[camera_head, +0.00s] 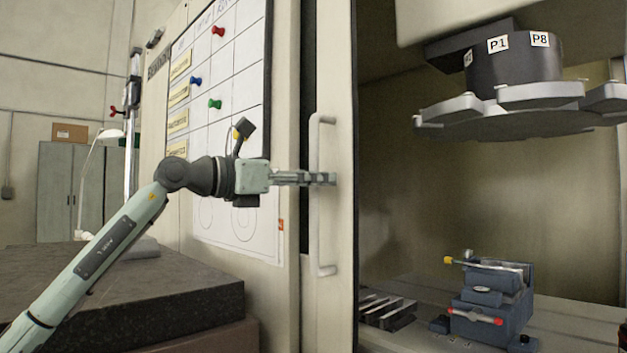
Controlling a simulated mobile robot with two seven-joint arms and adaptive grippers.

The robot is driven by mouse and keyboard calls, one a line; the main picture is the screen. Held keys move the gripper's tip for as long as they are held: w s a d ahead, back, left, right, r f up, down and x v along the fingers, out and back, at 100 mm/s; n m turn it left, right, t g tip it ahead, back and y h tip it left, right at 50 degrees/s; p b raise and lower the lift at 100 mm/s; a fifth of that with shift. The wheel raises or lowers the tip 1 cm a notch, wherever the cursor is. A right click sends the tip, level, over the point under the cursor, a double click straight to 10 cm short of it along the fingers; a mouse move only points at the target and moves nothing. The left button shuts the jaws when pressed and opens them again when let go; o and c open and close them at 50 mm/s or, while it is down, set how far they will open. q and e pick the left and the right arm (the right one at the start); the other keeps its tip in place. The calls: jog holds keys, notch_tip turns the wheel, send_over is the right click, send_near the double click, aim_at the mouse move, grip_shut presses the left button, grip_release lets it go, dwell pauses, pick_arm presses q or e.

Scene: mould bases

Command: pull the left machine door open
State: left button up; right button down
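The left machine door (340,80) is a tall beige panel in the middle of the head view. A long pale vertical bar handle (316,235) is mounted on it. My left gripper (326,179) reaches in from the left at about the handle's mid-height. Its fingers overlap the bar and hide a short part of it. They are seen edge-on, so I cannot tell whether they are closed on the bar. My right gripper is not in view.
Right of the door, the machine interior shows a tool carousel (515,75) above and a blue vise (490,312) below. A whiteboard (225,130) with pins hangs left of the door. A dark stone slab (190,300) lies below my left arm.

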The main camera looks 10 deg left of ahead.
pick_arm(q)
jog(key=v, duration=1.2)
dwell(0.3)
